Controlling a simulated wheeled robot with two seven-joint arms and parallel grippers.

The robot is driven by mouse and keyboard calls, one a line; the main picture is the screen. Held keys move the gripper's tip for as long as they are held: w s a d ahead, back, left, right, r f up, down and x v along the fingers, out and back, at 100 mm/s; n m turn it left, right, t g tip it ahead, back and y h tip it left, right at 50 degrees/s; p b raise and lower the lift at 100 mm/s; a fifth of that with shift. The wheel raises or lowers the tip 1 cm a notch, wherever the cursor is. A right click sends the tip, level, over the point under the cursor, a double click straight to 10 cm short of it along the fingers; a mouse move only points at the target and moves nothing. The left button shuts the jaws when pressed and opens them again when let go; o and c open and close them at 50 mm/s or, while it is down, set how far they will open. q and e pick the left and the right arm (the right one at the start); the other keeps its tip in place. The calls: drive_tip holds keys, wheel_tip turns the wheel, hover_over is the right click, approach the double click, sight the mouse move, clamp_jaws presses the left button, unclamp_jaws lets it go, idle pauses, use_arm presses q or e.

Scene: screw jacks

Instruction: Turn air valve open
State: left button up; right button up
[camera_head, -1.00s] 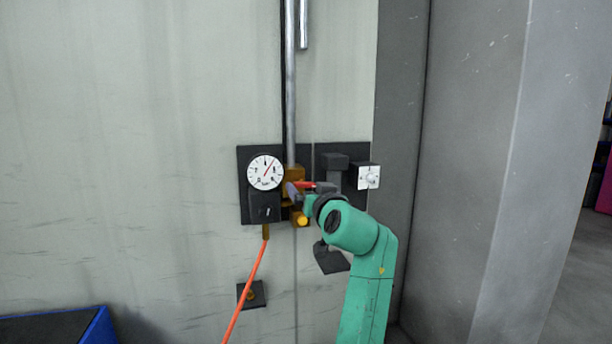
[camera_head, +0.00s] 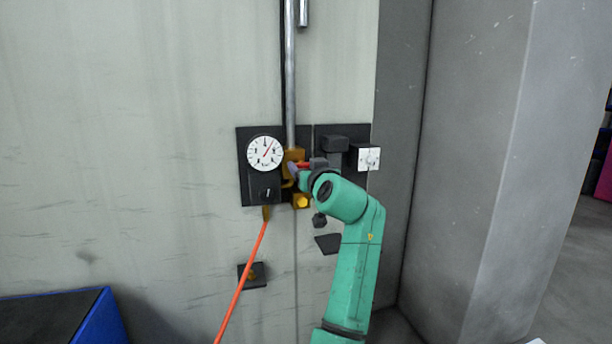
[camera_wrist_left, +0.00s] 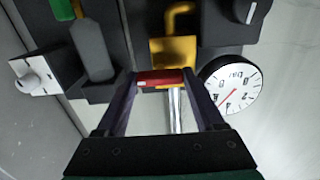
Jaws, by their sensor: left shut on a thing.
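The air valve is a brass body (camera_head: 294,158) with a red handle (camera_head: 303,165), on a dark wall panel to the right of a white round gauge (camera_head: 265,153). My left gripper (camera_head: 297,171) is at the valve and partly hides the handle. In the left wrist view, the red handle (camera_wrist_left: 160,77) lies crosswise between the two fingertips of my left gripper (camera_wrist_left: 160,82), which is shut on it. The brass body (camera_wrist_left: 172,50) sits just beyond. The gauge also shows in that view (camera_wrist_left: 231,85), with its red needle. My right gripper is not in view.
A grey pipe (camera_head: 290,80) rises above the valve. A white switch box (camera_head: 368,157) is to the right. An orange hose (camera_head: 240,285) hangs below the gauge. A blue-edged box (camera_head: 108,320) stands at lower left, and a grey pillar (camera_head: 445,150) rises at the right.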

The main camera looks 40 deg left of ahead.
use_arm(q)
drive_tip(key=o, duration=1.4)
drive_tip(key=b+v, duration=0.5)
drive_tip(key=v, duration=0.9)
drive_tip(key=shift+s+d+b, duration=0.2)
drive_tip(key=shift+b, duration=0.1)
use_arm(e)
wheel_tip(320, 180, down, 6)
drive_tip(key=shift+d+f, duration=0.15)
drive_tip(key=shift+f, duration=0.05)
